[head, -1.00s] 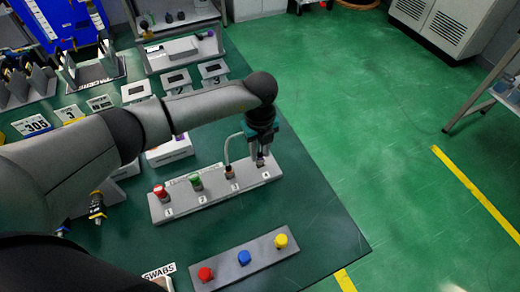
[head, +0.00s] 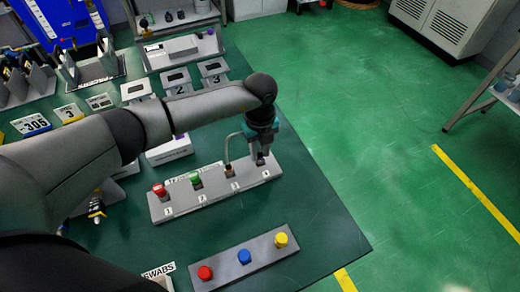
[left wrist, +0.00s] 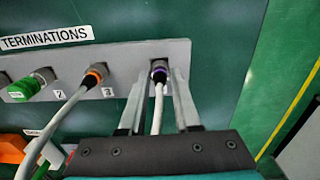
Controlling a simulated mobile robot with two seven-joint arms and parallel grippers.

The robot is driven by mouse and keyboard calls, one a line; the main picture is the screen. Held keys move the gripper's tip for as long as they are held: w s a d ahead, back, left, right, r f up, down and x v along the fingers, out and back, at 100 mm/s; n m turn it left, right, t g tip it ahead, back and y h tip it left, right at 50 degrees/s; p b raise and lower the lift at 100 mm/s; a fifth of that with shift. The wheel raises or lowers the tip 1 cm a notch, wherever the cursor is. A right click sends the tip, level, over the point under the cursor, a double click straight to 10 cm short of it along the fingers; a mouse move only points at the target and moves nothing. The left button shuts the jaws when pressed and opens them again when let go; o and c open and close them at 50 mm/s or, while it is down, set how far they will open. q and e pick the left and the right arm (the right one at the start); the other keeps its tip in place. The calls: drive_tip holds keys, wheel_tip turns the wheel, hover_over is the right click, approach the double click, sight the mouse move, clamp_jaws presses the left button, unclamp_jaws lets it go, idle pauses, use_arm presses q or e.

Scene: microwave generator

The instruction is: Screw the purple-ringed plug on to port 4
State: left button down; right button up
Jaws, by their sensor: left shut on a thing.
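The purple-ringed plug (left wrist: 159,73) sits at port 4, the right-end position of the grey terminations bar (left wrist: 119,58), with its white cable running back toward the wrist. My left gripper (left wrist: 158,80) is around the plug, with a finger on each side, shut on it. In the head view my left gripper (head: 261,160) is over the right end of the terminations bar (head: 218,190) and hides most of the plug. How far the plug is seated on the port cannot be told. My right gripper is not in view.
Port 3 beside it holds an orange-ringed plug (left wrist: 95,75) with a cable. A green cap (head: 195,180) and a red cap (head: 159,190) are on ports 2 and 1. A bar with red, blue and yellow knobs (head: 262,247) lies in front. The table's right edge is close.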

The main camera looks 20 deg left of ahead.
use_arm(q)
drive_tip(key=shift+f, duration=0.25)
drive_tip(key=c, duration=0.5)
unclamp_jaws()
drive_tip(key=shift+r, duration=0.1)
drive_tip(key=shift+c, duration=0.2)
wheel_tip(320, 180, up, 15)
drive_tip(key=p, duration=0.1)
drive_tip(key=shift+r+p, duration=0.15)
drive_tip(key=shift+p, duration=0.25)
